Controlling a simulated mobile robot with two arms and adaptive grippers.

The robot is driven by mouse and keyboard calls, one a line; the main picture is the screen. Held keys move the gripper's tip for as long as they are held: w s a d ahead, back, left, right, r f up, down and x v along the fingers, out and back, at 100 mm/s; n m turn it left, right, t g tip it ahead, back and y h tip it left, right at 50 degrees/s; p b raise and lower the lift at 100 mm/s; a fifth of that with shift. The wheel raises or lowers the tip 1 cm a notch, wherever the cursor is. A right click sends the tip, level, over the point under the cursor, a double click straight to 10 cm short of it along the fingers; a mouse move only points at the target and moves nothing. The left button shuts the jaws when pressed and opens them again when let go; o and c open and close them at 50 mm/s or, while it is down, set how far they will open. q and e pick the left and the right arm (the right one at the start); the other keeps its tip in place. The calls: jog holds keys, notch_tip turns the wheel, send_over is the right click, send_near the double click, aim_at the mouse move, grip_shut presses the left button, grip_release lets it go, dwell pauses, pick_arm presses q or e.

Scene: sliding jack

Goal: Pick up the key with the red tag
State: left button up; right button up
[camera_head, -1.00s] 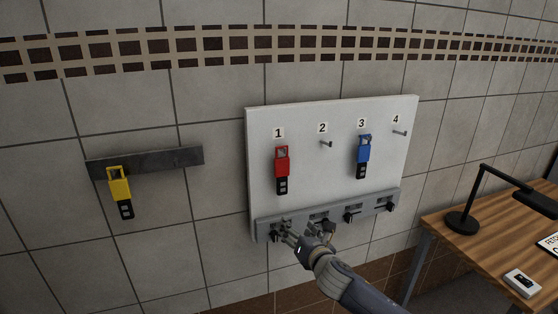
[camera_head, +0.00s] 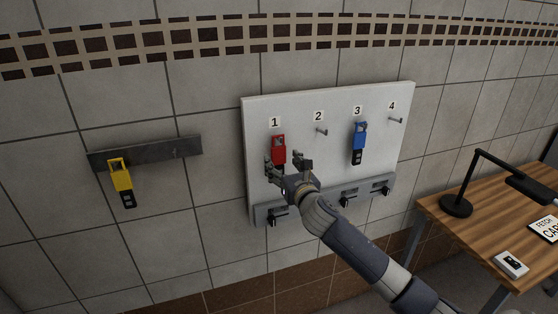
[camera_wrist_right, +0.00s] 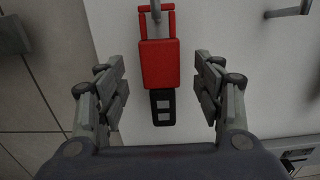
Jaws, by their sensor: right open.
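The key with the red tag (camera_head: 279,148) hangs on the hook under number 1 on the white board (camera_head: 338,152). In the right wrist view the red tag (camera_wrist_right: 159,63) hangs from a metal hook, with its black key part (camera_wrist_right: 162,108) below. My right gripper (camera_head: 288,166) is open at the lower part of this key and hides its black end in the head view. In the right wrist view the open fingers (camera_wrist_right: 160,92) stand on both sides of the key, with gaps left and right. My left gripper is not in view.
A blue-tagged key (camera_head: 359,141) hangs under number 3; hooks 2 and 4 are empty. A grey strip (camera_head: 366,192) with black parts runs along the board's bottom. A yellow-tagged key (camera_head: 120,175) hangs at left. A wooden desk with a black lamp (camera_head: 457,205) stands at right.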

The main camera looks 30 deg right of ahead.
aim_at(279, 156)
jog(key=x, duration=0.1)
jog(key=p+x, duration=0.1)
jog(key=x, duration=0.1)
jog(key=shift+w+d+r, duration=0.1)
jog(key=shift+w+r, duration=0.1)
jog(key=shift+r, duration=0.15)
jog(key=shift+w+d+f, duration=0.1)
jog(key=shift+w+f, duration=0.05)
jog(key=shift+w, duration=0.35)
jog(key=shift+s, duration=0.1)
jog(key=c, duration=1.2)
